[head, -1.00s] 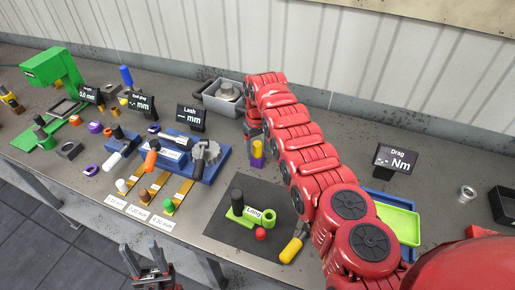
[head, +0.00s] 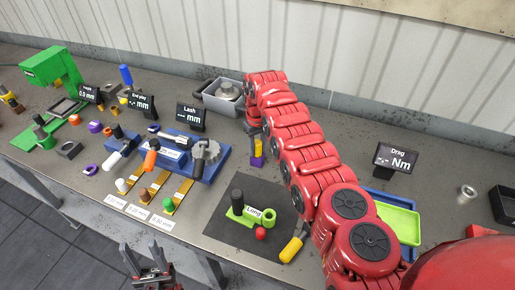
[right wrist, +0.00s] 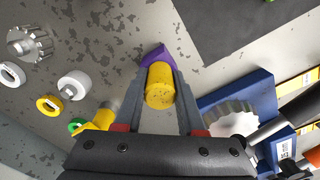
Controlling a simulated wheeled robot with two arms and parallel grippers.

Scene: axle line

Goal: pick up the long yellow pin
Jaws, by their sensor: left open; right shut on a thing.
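The yellow pin (right wrist: 159,90) is a thick cylinder between the two fingers of my right gripper (right wrist: 158,104) in the right wrist view. The gripper is shut on it. A purple piece (right wrist: 152,56) shows at the pin's far end; I cannot tell whether the pin still rests in it. In the head view the yellow pin (head: 258,146) stands upright above the purple piece (head: 257,161), beside the blue fixture, with my right gripper (head: 256,135) at its top, partly hidden by my arm. My left gripper (head: 147,262) is open and empty in front of the bench.
The blue fixture (head: 200,165) with a toothed wheel is close to the left of the pin. A dark mat (head: 220,228) with a green holder (head: 262,221) lies in front. A grey bin (head: 222,103) stands behind. A green tray (head: 402,222) is at the right.

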